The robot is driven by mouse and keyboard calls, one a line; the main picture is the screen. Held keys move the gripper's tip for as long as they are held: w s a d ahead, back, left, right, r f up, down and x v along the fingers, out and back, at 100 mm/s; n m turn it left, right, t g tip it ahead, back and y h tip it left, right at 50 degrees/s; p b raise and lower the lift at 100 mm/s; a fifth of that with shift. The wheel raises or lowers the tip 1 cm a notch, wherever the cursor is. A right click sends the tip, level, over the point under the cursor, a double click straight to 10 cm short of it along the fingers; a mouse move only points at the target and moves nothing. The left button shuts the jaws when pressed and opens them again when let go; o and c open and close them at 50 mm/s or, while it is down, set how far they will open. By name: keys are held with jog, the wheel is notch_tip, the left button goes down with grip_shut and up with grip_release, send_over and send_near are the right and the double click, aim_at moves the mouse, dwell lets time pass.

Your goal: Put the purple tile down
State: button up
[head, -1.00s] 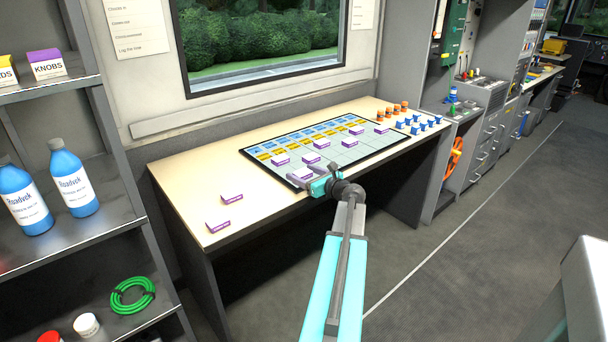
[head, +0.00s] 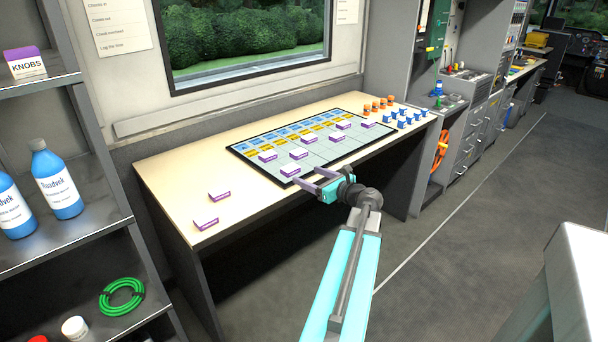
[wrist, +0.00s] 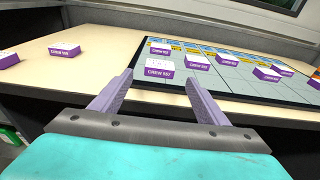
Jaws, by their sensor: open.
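A purple tile with a white top (head: 290,170) lies on the near front part of the dark-framed board (head: 240,151). In the wrist view this tile (wrist: 159,74) sits just beyond my fingertips, between their lines, apart from them. My gripper (head: 311,179) is open and empty at the table's front edge; its two purple-grey fingers (wrist: 158,85) stand wide apart. Several like tiles lie on the board, one of them (head: 268,156) behind and left of the nearest tile. Two more tiles (head: 219,195) (head: 206,223) lie on the bare table at left.
Orange pieces (head: 378,104) and blue pieces (head: 404,117) stand on the table (head: 178,170) right of the board. A shelf with blue bottles (head: 56,180) stands at left. A grey cabinet (head: 482,100) is at right. Floor (head: 470,230) at right is clear.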

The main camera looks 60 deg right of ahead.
jog(key=shift+s+a+r, duration=0.1)
jog(key=shift+s+a, duration=0.1)
jog(key=shift+s, duration=0.4)
dwell(0.5)
